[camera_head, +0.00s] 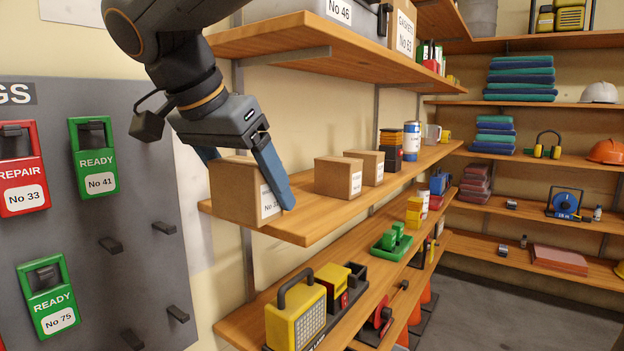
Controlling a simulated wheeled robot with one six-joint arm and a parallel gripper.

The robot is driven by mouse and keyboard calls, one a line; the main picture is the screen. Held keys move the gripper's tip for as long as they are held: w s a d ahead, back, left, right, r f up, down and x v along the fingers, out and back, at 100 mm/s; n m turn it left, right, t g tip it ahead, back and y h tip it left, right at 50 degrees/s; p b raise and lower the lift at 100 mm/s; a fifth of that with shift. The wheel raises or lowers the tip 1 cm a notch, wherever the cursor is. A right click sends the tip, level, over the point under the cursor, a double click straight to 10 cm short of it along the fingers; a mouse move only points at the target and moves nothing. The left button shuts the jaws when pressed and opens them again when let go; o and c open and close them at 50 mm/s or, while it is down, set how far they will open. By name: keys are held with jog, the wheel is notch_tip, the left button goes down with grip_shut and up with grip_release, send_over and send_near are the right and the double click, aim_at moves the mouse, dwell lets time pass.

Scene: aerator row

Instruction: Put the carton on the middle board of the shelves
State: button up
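A brown cardboard carton (232,192) with a white label, partly covered, is at the near left end of the middle board (310,226). My gripper (248,184) reaches down from above with one blue finger on each side of the carton. The right finger lies against the labelled face, and the left finger is mostly hidden behind the carton. The gripper looks shut on the carton. The carton's lower edge is at the board's end; I cannot tell whether it rests on the board or hangs just above it.
The upper board (300,38) overhangs close to my arm. A grey tag board (110,215) stands at left.

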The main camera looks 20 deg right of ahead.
jog(key=w+d+p, duration=0.1)
jog(key=w+d, duration=0.1)
jog(key=d, duration=0.1)
jog(key=w+d+p, duration=0.1)
jog(key=w+d, duration=0.2)
jog(key=w+d+p, duration=0.2)
jog(key=d, duration=0.1)
jog(key=shift+w+d+r, duration=0.1)
jog(key=shift+w+d, duration=0.15)
jog(key=shift+w, duration=0.05)
jog(key=shift+f+p, duration=0.75)
jog(key=shift+f, duration=1.05)
jog(key=shift+w+f, duration=0.1)
jog(key=o, duration=1.6)
jog(key=shift+f, duration=0.1)
jog(key=shift+r, duration=0.25)
jog(key=b+v, duration=0.3)
jog(key=v, duration=0.9)
jog(key=shift+b, duration=0.35)
